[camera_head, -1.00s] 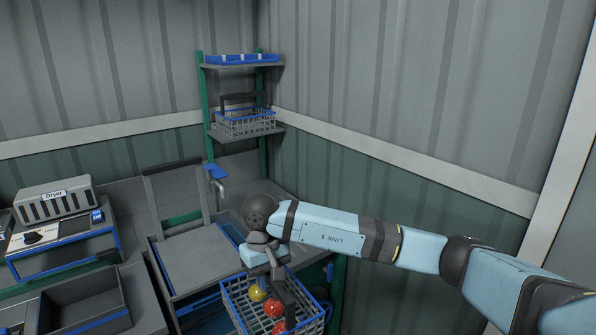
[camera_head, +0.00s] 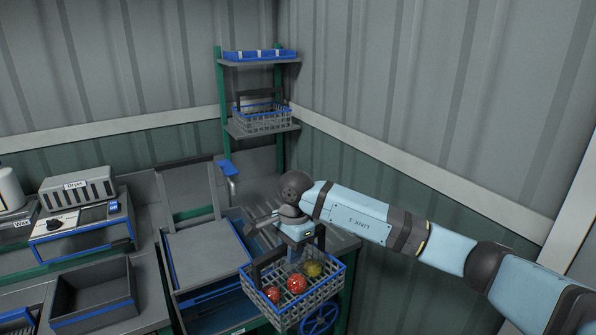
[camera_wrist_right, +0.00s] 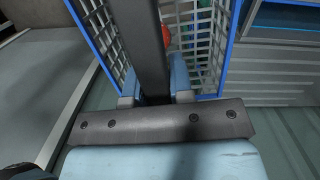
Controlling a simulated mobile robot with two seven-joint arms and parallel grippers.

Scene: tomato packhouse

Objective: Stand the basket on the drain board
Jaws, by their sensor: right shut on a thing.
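The basket (camera_head: 331,290) is a grey mesh with a blue rim and a dark handle; two red tomatoes (camera_head: 296,283) and a yellowish one (camera_head: 313,268) lie inside. My right gripper (camera_head: 292,255) is shut on the handle, with the basket hanging below it. In the right wrist view the handle (camera_wrist_right: 150,45) passes between the fingers (camera_wrist_right: 156,90), with mesh walls on both sides. My left gripper is out of view.
A shelf rack (camera_head: 262,130) at the back holds another blue-rimmed basket (camera_head: 262,122) and a blue tray (camera_head: 260,56). A dryer (camera_head: 78,190) and an empty grey bin (camera_head: 93,290) are left. A blue wheel (camera_head: 319,317) is below the basket.

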